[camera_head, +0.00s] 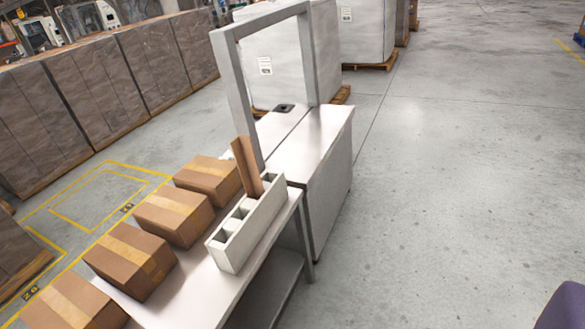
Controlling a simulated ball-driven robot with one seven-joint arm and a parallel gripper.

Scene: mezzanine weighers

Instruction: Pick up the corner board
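The corner board (246,166) is a brown, L-shaped strip. It stands nearly upright, leaning slightly left, in a slot of a white divided holder (243,243). Its lower end is hidden inside the holder. The holder's other visible slots look empty. The holder sits on a pale steel table (196,285), near the table's right edge. My gripper does not show in this view, so its distance from the board cannot be told.
Several taped cartons (174,215) line the table left of the holder. A grey frame (237,92) arches over a white cabinet (322,195) behind it. Wrapped pallets (155,62) stand behind. The concrete floor (455,170) at right is clear. A purple shape (564,308) fills the lower right corner.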

